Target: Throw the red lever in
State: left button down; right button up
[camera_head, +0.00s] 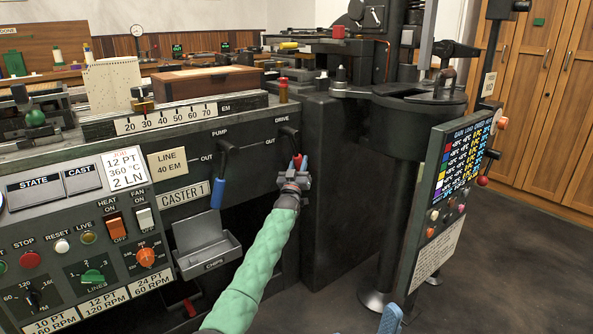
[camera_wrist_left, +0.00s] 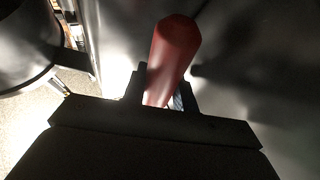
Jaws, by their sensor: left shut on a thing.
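The red lever (camera_head: 297,161) is on the machine's front panel under the DRIVE label, its black arm coming down from a pivot above. Its red handle (camera_wrist_left: 174,50) fills the middle of the left wrist view, between the gripper's fingers. My left gripper (camera_head: 299,174) is shut on the red handle; the fingers hide part of it. The OUT label stands to the left of the lever's pivot.
The blue-handled PUMP lever (camera_head: 218,192) hangs to the left of the DRIVE lever. A grey CHIPS tray (camera_head: 207,259) sticks out below it. A dark machine column stands to the right, with a tilted chart panel (camera_head: 447,200) beyond. Floor is open at lower right.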

pick_arm(q)
jog(key=shift+d, duration=0.1)
dwell(0.4)
jog(key=c, duration=1.4)
grip_release()
jog(key=shift+d, duration=0.1)
jog(key=shift+s+f, duration=0.15)
jog(key=shift+s, duration=0.15)
jog(key=p+v, duration=0.2)
jog(key=v, duration=0.4)
jog(key=shift+s+f, duration=0.3)
jog(key=shift+s, duration=0.1)
